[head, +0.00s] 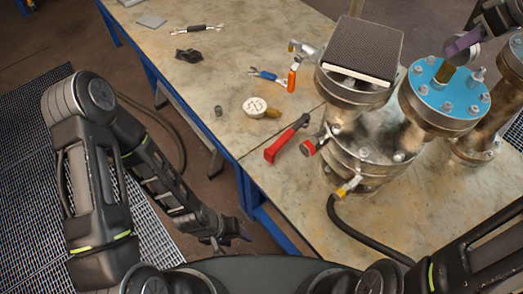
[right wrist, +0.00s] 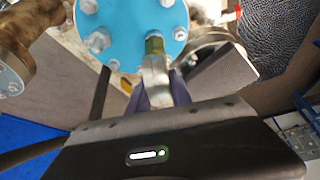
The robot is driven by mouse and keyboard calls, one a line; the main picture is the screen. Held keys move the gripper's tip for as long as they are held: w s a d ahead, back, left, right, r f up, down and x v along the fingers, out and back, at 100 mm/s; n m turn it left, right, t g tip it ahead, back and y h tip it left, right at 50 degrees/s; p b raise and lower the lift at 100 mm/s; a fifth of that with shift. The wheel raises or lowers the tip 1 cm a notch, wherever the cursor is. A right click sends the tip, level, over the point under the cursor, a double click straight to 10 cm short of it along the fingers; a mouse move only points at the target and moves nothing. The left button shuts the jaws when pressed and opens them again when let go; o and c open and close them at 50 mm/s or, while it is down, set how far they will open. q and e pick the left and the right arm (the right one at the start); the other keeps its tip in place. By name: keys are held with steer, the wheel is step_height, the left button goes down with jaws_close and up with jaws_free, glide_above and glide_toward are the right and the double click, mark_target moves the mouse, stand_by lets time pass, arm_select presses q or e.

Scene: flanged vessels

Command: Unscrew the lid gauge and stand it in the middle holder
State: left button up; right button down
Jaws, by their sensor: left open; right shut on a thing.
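The blue lid (head: 432,92) with bolts around its rim sits on the flanged vessel at the right. The lid gauge's brass stem (head: 445,73) stands at the lid; it also shows in the right wrist view (right wrist: 154,46). My right gripper (head: 462,43) is above the lid, shut on the gauge, its purple fingers on either side of the gauge's grey body (right wrist: 156,80). The gauge face is hidden. I cannot tell whether the stem is still threaded in. My left gripper (head: 230,238) is open and empty, low beside the table. I cannot make out the middle holder.
A dark mesh-topped block (head: 362,48) rests on the neighbouring vessel.

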steer(key=shift+n, duration=0.5)
steer(key=c, duration=1.1)
jaws_free()
steer(key=p+v, duration=0.4)
steer(key=v, duration=0.2)
steer(key=shift+d+r+p, duration=0.1)
steer(key=shift+r+p, duration=0.25)
steer(key=shift+p, duration=0.05)
steer(key=shift+s+d+r+p, duration=0.2)
steer(key=shift+s+r+p, duration=0.1)
steer(key=shift+r+p, duration=0.25)
steer(key=shift+f, duration=0.1)
